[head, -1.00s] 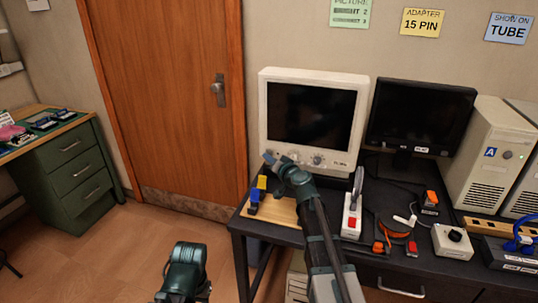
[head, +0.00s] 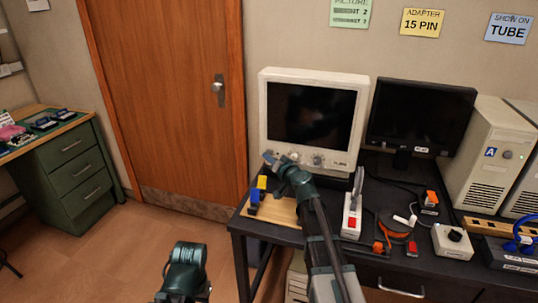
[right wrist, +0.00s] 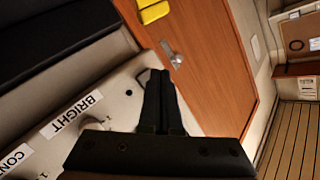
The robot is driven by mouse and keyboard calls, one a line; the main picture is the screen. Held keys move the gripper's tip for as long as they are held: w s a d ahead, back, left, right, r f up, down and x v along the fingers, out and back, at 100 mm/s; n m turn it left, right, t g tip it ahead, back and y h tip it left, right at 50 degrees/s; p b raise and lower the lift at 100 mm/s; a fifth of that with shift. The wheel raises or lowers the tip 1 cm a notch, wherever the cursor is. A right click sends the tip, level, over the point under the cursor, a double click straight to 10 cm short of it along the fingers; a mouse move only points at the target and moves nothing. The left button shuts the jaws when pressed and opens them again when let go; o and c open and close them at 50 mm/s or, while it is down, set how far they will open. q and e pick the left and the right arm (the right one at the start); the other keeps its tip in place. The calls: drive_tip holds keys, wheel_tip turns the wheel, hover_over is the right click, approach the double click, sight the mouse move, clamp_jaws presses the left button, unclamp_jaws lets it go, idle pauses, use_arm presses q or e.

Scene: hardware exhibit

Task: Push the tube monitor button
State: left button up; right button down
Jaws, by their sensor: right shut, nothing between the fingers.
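The tube monitor (head: 312,115) is a cream box with a dark screen, standing on the desk beside the door. Its front panel (right wrist: 112,105) shows in the right wrist view with BRIGHT and CONT labels and knobs. My right gripper (head: 270,158) is at the left end of that panel, below the screen. In the right wrist view its fingers (right wrist: 160,74) are together and empty, in front of the panel's end. I cannot tell whether they touch it. My left gripper is not in view; only part of that arm shows.
A black flat monitor (head: 420,115) stands to the right, beside a beige computer (head: 487,155). Cables, small adapters and a switch box (head: 453,240) crowd the dark desk (head: 375,268). A wooden board (head: 285,211) lies below the tube monitor. The floor at left is clear.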

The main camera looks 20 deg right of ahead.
drive_tip(key=shift+w, duration=0.15)
idle(0.5)
drive_tip(key=shift+w+d, duration=0.25)
drive_tip(key=shift+w, duration=0.1)
idle(0.5)
drive_tip(key=shift+s+a, duration=0.25)
drive_tip(key=shift+s, duration=0.25)
idle(0.3)
drive_tip(key=s+a, duration=0.3)
drive_tip(key=s, duration=0.2)
drive_tip(key=shift+a, duration=0.2)
idle(0.3)
